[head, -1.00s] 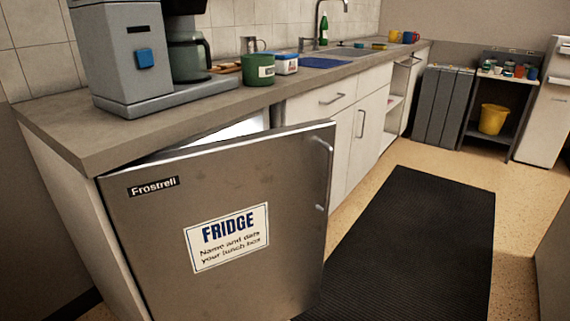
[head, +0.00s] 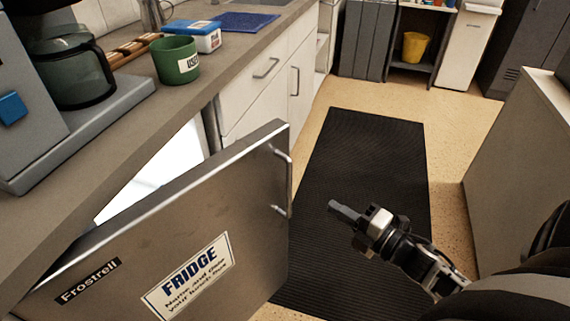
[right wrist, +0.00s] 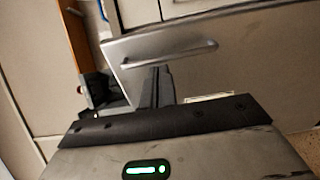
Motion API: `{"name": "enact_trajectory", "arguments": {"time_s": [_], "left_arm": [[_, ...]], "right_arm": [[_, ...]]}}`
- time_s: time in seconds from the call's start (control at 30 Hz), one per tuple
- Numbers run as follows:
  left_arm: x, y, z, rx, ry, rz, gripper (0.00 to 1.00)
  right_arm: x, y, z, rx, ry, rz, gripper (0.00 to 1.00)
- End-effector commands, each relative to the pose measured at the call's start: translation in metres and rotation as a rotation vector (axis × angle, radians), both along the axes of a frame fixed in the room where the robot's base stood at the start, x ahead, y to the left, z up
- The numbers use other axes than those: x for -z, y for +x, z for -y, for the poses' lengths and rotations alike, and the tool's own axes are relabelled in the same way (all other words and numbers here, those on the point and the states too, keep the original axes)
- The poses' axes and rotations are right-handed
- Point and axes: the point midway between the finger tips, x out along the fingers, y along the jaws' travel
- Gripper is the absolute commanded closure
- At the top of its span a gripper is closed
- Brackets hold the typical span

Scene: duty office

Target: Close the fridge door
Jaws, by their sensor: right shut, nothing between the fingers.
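The fridge door (head: 200,235) is grey metal with a "Frostrell" badge and a "FRIDGE" label. It stands ajar in the head view, with the bright inside (head: 150,175) showing behind its top edge. Its bar handle (head: 284,182) is near the free edge on the right. My right gripper (head: 345,211) is shut and empty, to the right of the handle and apart from it in the head view. In the right wrist view a bar handle (right wrist: 170,54) on a grey panel lies beyond my fingers (right wrist: 157,88). My left gripper is not in view.
The counter (head: 130,135) above the fridge holds a coffee machine (head: 75,80), a green mug (head: 177,62) and a blue-and-white box (head: 200,36). A black mat (head: 370,150) covers the floor to the right of the door. A pale cabinet (head: 525,160) stands at the right.

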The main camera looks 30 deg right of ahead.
Motion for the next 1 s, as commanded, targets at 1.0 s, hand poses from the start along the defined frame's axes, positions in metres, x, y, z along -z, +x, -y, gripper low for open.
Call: {"name": "enact_trajectory", "arguments": {"time_s": [1.0], "left_arm": [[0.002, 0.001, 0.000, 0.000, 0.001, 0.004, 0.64]], "right_arm": [[0.001, 0.130, -0.038, 0.000, 0.006, -0.001, 1.00]]}}
